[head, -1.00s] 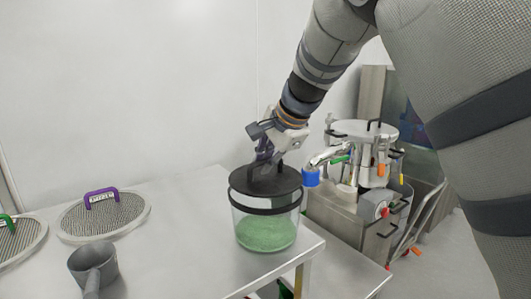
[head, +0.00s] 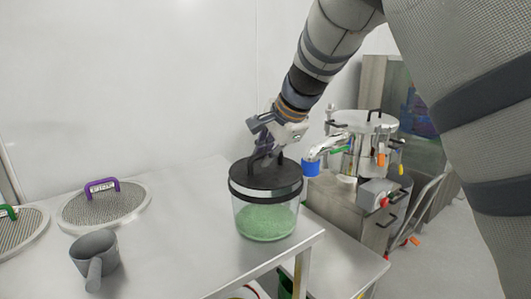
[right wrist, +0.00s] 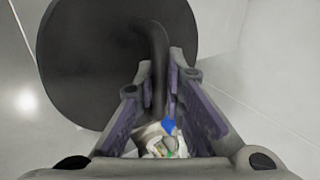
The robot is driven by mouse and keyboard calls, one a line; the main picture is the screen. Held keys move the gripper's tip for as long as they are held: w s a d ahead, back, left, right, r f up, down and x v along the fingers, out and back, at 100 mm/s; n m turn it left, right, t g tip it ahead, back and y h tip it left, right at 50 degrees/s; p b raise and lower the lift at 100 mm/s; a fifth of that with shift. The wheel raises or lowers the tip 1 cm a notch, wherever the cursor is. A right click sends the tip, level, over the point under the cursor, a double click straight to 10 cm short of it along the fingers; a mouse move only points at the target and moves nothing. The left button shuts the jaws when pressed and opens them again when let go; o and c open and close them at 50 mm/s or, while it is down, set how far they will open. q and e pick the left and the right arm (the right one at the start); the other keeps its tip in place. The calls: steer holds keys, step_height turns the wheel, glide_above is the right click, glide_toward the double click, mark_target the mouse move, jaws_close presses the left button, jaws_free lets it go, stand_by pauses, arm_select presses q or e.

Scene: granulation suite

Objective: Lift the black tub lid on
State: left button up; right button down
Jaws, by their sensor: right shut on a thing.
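The black tub lid (head: 284,181) sits over the mouth of a clear tub (head: 266,219) that holds green granules, near the table's right corner. A dark band runs around the tub's upper part. My right gripper (head: 266,157) is above the lid and shut on its upright black handle. In the right wrist view, the fingers (right wrist: 163,100) are on both sides of the handle, with the round black lid (right wrist: 90,60) beyond. Whether the lid touches the rim all round cannot be told. My left gripper is not in view.
On the table (head: 180,220) lie a mesh sieve with a purple handle (head: 103,186), one with a green handle (head: 8,212), and a grey scoop (head: 95,256). A steel machine (head: 365,140) stands at the right behind a lower shelf.

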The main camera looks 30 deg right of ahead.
steer(key=shift+f, duration=0.65)
steer(key=c, duration=1.6)
jaws_free()
steer(key=shift+f, duration=0.1)
steer(key=v, duration=1.2)
